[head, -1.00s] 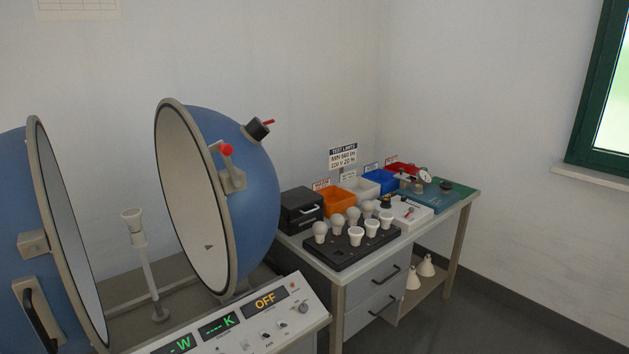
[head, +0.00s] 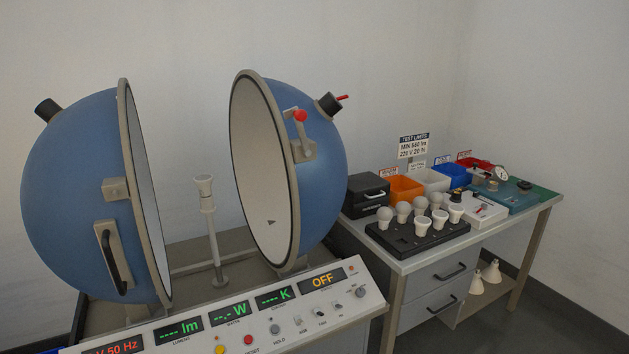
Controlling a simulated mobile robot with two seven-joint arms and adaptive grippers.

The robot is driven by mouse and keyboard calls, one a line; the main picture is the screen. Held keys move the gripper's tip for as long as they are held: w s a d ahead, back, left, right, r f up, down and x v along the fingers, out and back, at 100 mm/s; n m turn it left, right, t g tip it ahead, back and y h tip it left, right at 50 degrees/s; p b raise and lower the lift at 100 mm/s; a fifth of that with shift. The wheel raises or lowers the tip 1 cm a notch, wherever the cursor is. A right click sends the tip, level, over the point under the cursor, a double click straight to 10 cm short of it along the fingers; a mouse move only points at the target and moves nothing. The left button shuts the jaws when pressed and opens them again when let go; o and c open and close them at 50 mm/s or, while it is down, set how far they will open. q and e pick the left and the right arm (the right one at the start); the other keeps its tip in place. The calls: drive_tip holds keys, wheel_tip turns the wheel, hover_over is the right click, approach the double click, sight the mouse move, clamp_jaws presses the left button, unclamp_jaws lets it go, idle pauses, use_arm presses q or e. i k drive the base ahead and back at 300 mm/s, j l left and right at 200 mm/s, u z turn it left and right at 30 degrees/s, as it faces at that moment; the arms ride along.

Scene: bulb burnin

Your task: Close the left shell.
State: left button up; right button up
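The left shell (head: 75,195) is a blue half-sphere with a grey rim, a black handle (head: 113,257) on a beige plate and a latch block (head: 116,189). It stands apart from the right shell (head: 322,170), with a wide gap between their rims. The right shell shows its pale inside and a red-knobbed latch lever (head: 300,117). A white lamp post (head: 209,230) stands upright in the gap, with an empty-looking socket on top. Neither of my grippers shows in the head view.
The control panel (head: 237,316) runs along the front below the shells, its display reading OFF. On the right, a bench (head: 400,263) holds a black tray (head: 430,243) of bulbs, coloured bins and a small black box (head: 368,195).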

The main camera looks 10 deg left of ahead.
sight(89, 211)
drive_tip(key=u, duration=1.45)
